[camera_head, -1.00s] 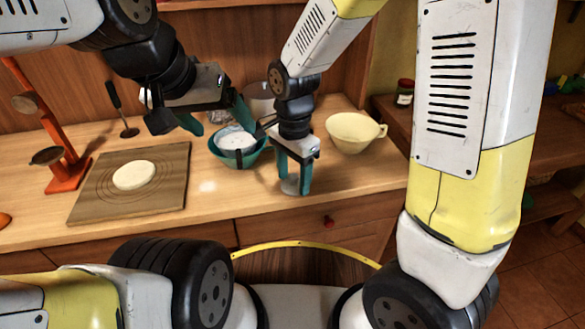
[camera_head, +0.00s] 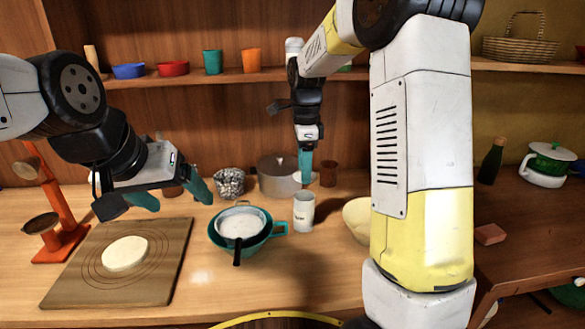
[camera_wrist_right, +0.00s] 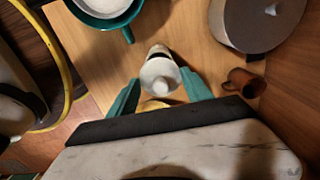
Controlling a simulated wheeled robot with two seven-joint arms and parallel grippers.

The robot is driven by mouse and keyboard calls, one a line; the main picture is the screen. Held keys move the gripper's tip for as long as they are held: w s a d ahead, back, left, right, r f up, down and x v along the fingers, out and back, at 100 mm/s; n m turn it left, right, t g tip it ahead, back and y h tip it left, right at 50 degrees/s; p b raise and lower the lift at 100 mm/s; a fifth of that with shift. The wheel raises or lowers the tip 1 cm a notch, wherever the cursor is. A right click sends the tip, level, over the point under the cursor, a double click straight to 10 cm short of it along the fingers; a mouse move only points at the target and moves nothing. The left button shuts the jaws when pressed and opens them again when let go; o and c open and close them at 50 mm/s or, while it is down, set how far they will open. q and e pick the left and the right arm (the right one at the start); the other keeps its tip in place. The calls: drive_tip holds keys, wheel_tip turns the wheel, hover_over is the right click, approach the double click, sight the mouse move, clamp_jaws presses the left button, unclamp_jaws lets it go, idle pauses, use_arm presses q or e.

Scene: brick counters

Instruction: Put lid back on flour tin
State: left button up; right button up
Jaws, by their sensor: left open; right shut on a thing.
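The flour tin (camera_head: 304,212) is a small white canister with dark lettering, upright on the counter right of the teal bowl. My right gripper (camera_head: 305,178) is shut on the white lid (camera_head: 298,177), held above the tin and apart from it. In the right wrist view the round lid (camera_wrist_right: 160,76) with its small knob sits between the teal fingers and partly covers the tin (camera_wrist_right: 158,50). The tin's top opening is not clearly visible. My left gripper (camera_head: 176,200) is open and empty above the board's right side.
A teal bowl (camera_head: 219,242) holds a sieve of white powder (camera_head: 240,224). A grey pot (camera_head: 275,178) and brown cup (camera_head: 328,173) stand behind the tin, a cream bowl (camera_head: 354,218) to its right. A board (camera_head: 165,270) with dough (camera_head: 125,253) lies left, beside an orange scale (camera_head: 70,240).

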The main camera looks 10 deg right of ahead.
sight(304, 196)
drive_tip(key=shift+f, duration=2.85)
drive_tip(key=shift+f, duration=0.15)
drive_tip(key=o, duration=1.4)
drive_tip(key=shift+o, duration=0.2)
drive_tip(key=o, duration=0.3)
drive_tip(key=shift+r, duration=3.55)
